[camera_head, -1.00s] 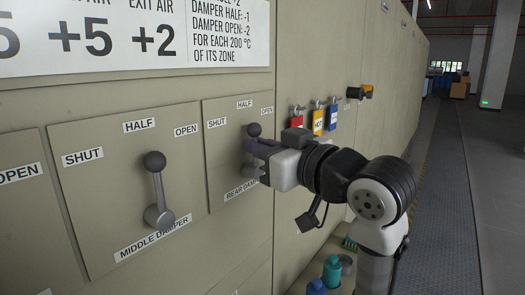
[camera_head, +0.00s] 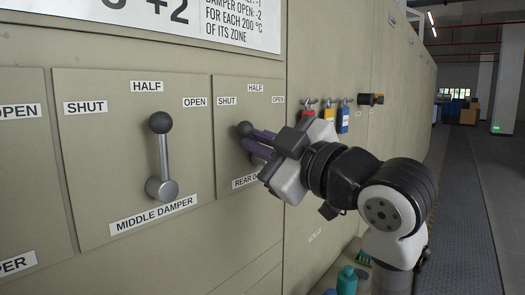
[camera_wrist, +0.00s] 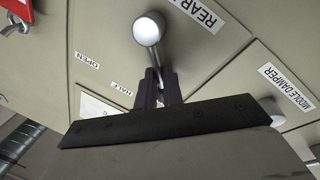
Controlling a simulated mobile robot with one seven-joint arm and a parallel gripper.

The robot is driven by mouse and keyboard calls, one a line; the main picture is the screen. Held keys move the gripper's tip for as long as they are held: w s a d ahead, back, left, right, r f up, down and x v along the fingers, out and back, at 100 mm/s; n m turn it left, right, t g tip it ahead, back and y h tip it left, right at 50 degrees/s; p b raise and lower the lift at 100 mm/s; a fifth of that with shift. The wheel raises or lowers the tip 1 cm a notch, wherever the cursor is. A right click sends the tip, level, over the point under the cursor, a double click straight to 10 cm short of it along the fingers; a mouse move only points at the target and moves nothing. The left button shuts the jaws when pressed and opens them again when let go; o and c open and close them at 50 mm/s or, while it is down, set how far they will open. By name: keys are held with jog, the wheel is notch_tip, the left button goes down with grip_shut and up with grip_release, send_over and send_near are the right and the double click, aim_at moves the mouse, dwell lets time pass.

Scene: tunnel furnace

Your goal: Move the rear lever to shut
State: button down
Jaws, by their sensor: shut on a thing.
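The rear lever's dark round knob (camera_head: 244,129) shows on the rear damper panel in the head view, a little to the SHUT side of the HALF label. My gripper (camera_head: 259,143) reaches it from the right and is tilted, with its fingers at the lever just below the knob. In the wrist view, the lever's metal shaft (camera_wrist: 154,58) runs from its round pivot hub down between the fingers (camera_wrist: 158,88), which are shut on it.
The middle damper lever (camera_head: 161,160) stands nearly upright to the left. Teal and blue bottle tops are below. A clear walkway runs at right.

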jog(key=shift+a+f+n, duration=0.1)
jog(key=shift+n, duration=0.2)
jog(key=c, duration=1.5)
grip_release()
jog(key=shift+c, duration=0.2)
jog(key=shift+s, duration=0.1)
jog(key=b+v, duration=0.4)
jog(key=v, duration=0.9)
jog(key=shift+s+d, duration=0.2)
jog(key=shift+d, duration=0.15)
jog(key=shift+f, duration=0.1)
